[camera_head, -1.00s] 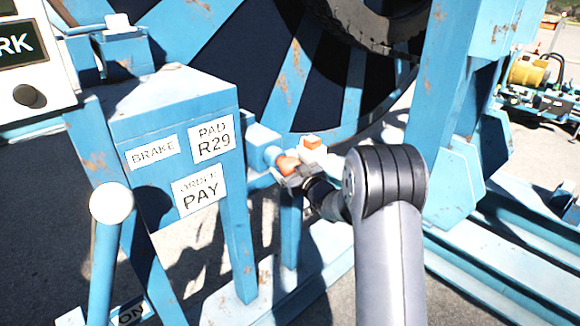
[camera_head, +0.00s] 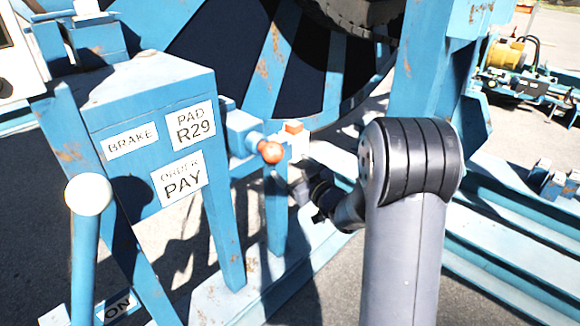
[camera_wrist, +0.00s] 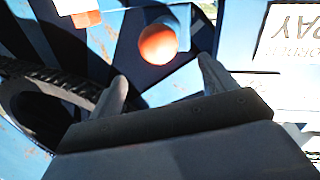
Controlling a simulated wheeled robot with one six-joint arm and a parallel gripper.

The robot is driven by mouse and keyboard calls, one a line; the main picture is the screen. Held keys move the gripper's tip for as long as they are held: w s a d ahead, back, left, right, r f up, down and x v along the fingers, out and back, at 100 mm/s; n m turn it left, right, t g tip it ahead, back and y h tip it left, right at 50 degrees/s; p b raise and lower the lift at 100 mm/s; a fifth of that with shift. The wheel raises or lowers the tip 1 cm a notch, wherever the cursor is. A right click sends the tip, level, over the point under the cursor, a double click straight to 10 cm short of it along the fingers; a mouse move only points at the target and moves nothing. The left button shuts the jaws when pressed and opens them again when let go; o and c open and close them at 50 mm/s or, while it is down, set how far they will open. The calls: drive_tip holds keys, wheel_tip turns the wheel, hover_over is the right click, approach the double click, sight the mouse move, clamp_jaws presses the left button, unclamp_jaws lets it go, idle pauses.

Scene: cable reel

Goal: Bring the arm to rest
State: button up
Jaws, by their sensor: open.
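My gripper (camera_wrist: 160,92) is open and empty in the wrist view, with its two fingers apart. An orange ball knob (camera_wrist: 158,45) is ahead of the fingers, and nothing is gripped. In the head view the orange knob (camera_head: 271,152) sits on the end of a blue fitting beside the labelled blue box. My gripper (camera_head: 296,172) is just right of and below the knob there, partly hidden behind my arm's dark wrist. My arm reaches up from the bottom of the head view, bent at a dark ribbed joint.
The blue box (camera_head: 150,100) carries BRAKE, PAD R29 and ORDER PAY labels. A lever with a white ball (camera_head: 89,194) stands front left. An orange-topped block (camera_head: 293,127) is beside the knob. A blue upright (camera_head: 425,70) and base rails (camera_head: 520,240) are on the right.

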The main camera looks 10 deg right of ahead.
sight(280, 156)
drive_tip(key=p+x, duration=0.1)
drive_tip(key=x, duration=0.9)
drive_tip(key=shift+w+a, duration=0.15)
drive_tip(key=shift+w, duration=0.15)
drive_tip(key=shift+s+d+p, duration=0.35)
drive_tip(key=shift+s+d, duration=0.15)
drive_tip(key=shift+s, duration=0.05)
